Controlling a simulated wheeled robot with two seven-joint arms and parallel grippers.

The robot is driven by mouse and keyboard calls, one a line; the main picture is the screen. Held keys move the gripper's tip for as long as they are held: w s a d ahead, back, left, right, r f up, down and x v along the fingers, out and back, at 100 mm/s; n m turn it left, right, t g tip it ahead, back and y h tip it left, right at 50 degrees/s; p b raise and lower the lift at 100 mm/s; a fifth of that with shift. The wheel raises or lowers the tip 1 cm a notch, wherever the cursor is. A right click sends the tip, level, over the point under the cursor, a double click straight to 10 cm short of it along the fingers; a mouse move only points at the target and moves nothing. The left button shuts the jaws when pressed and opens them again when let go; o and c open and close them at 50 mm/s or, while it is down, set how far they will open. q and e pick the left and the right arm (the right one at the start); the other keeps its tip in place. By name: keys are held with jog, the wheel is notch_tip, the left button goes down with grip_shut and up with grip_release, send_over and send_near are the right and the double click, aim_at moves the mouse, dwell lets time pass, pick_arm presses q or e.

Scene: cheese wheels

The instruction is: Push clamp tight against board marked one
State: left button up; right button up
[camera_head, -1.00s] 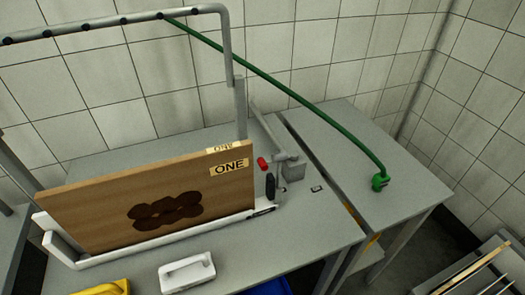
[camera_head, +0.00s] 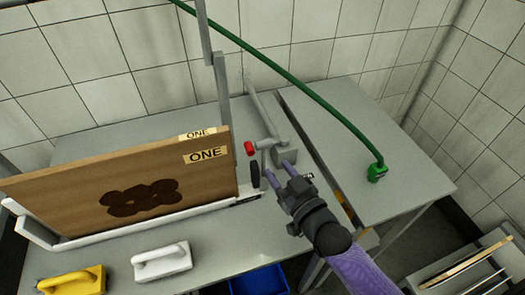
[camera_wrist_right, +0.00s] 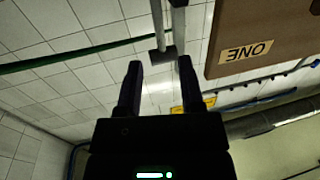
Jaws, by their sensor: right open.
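The brown wooden board marked ONE (camera_head: 65,185) stands upright in a white holder (camera_head: 140,220), with a dark flower-like blotch on its face. The clamp (camera_head: 285,148) sits on the table just right of the board; it has a grey body, a red knob (camera_head: 249,148) and a black part (camera_head: 254,174) near the board's right edge. A small gap seems to show between black part and board. My right gripper (camera_head: 279,173) is open and empty, its fingers beside the clamp's front. In the wrist view the open fingers (camera_wrist_right: 160,68) point toward grey metal parts; the board (camera_wrist_right: 265,25) is at upper right.
A white-handled block (camera_head: 162,262) and a yellow one (camera_head: 72,282) lie at the table's front. A green hose (camera_head: 300,88) ends in a green nozzle (camera_head: 376,172) on the right-hand table. A grey post (camera_head: 221,95) rises behind the board. A blue bin (camera_head: 258,281) is below.

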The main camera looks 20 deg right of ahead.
aim_at(265, 155)
jog(key=b+x, duration=0.1)
jog(key=x, duration=0.6)
jog(key=shift+f, duration=0.1)
jog(key=shift+s, duration=0.1)
grip_shut()
dwell(1.0)
